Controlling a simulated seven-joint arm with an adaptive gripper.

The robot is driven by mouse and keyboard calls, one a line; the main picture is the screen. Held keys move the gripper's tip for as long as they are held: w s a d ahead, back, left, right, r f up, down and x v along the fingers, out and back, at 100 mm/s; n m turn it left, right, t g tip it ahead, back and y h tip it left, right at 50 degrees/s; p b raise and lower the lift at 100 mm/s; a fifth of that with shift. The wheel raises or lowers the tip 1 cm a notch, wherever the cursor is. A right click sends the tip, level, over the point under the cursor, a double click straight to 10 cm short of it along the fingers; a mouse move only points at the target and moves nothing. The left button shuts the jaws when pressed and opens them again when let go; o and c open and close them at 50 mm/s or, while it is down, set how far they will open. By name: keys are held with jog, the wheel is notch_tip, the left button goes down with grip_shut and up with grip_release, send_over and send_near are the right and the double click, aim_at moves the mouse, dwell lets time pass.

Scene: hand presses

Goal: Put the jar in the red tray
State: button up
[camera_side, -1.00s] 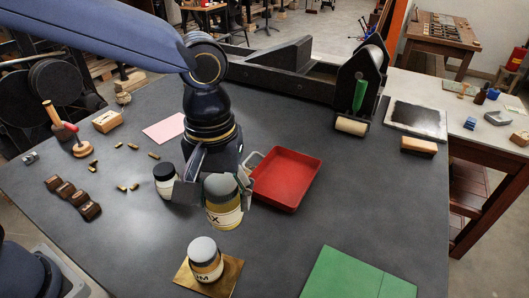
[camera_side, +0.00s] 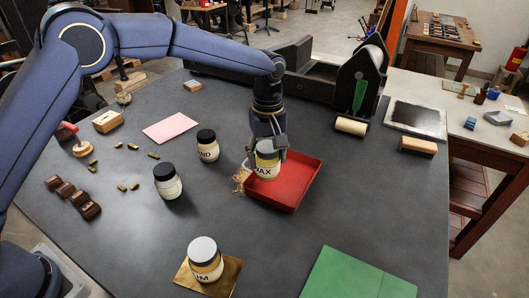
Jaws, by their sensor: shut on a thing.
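A yellow and white jar with a label reading WAX (camera_side: 266,164) is in my gripper (camera_side: 266,150). My gripper is shut on it from above, at the left part of the red tray (camera_side: 301,187). The jar overlaps the tray in the picture; I cannot tell whether its base touches the tray floor. The jar looks upright. The gripper hides part of the jar's top and the tray's back left corner.
Black-lidded jars stand left of the tray, one labelled UID (camera_side: 208,146) and one nearer (camera_side: 168,182). A grey-lidded jar (camera_side: 205,260) stands on a brass plate (camera_side: 225,280). A green mat (camera_side: 355,275) lies in front. The tray's right half is clear.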

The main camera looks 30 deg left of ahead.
aim_at(272, 169)
jog(key=shift+w+d+f, duration=0.3)
jog(key=shift+w+f, duration=0.5)
jog(key=shift+f, duration=0.15)
jog(key=shift+w+f, duration=0.1)
jog(key=shift+f, duration=1.5)
jog(key=shift+f, duration=0.15)
jog(key=o, duration=1.3)
jog(key=shift+o, duration=0.2)
